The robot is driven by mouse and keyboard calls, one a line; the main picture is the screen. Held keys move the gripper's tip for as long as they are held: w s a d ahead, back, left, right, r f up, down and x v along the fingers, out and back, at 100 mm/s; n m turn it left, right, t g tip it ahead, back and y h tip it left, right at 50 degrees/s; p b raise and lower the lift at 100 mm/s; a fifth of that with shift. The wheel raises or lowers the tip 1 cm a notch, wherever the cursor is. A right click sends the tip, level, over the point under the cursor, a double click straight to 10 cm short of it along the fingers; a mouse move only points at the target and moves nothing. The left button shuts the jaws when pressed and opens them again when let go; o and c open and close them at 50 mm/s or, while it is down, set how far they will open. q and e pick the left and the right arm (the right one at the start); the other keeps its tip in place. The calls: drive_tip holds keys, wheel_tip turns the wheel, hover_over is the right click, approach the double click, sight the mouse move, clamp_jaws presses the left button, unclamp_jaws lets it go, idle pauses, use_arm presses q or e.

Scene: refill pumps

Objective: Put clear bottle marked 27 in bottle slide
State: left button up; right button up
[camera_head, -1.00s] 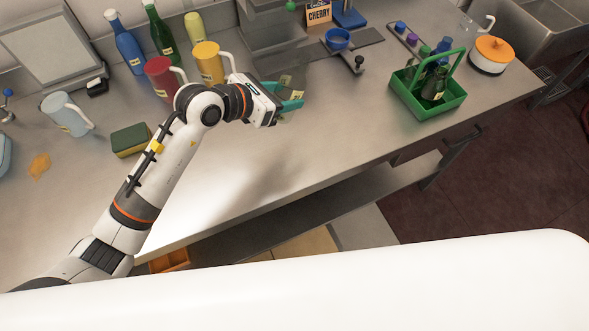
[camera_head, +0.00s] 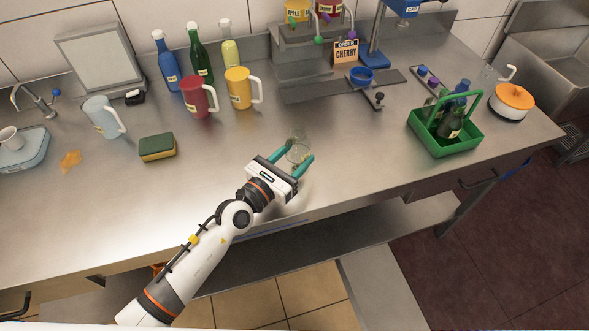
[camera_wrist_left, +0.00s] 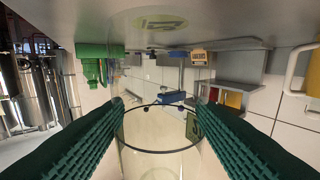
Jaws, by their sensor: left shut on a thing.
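My left gripper (camera_head: 292,157) is shut on a clear bottle (camera_head: 298,146) over the front part of the counter, right of the sponge. In the left wrist view the clear bottle (camera_wrist_left: 160,135) fills the space between the two green fingers, with a yellowish label (camera_wrist_left: 160,22) whose number I cannot read. The likely bottle slide, a grey rail (camera_head: 318,91) with a blue ring (camera_head: 362,75) and a dark knob (camera_head: 379,97), lies farther back to the right, apart from the gripper. My right gripper is out of view.
A red mug (camera_head: 199,97) and yellow mug (camera_head: 239,88) stand behind left, with tall bottles behind them. A green caddy (camera_head: 447,132) with bottles stands right. An order sign reading CHERRY (camera_head: 345,52) stands behind the rail. The counter between gripper and rail is clear.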

sight(290, 171)
use_arm(q)
wheel_tip(290, 171, down, 3)
drive_tip(key=shift+r+b, duration=0.1)
drive_tip(key=shift+b, duration=0.35)
drive_tip(key=shift+f, duration=0.25)
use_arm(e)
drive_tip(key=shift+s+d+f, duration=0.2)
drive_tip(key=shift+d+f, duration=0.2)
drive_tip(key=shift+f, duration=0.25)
use_arm(q)
drive_tip(key=shift+f, duration=0.1)
drive_tip(key=o, duration=0.7)
drive_tip(key=shift+f, duration=0.15)
drive_tip(key=o, duration=0.5)
drive_tip(key=shift+c, duration=0.2)
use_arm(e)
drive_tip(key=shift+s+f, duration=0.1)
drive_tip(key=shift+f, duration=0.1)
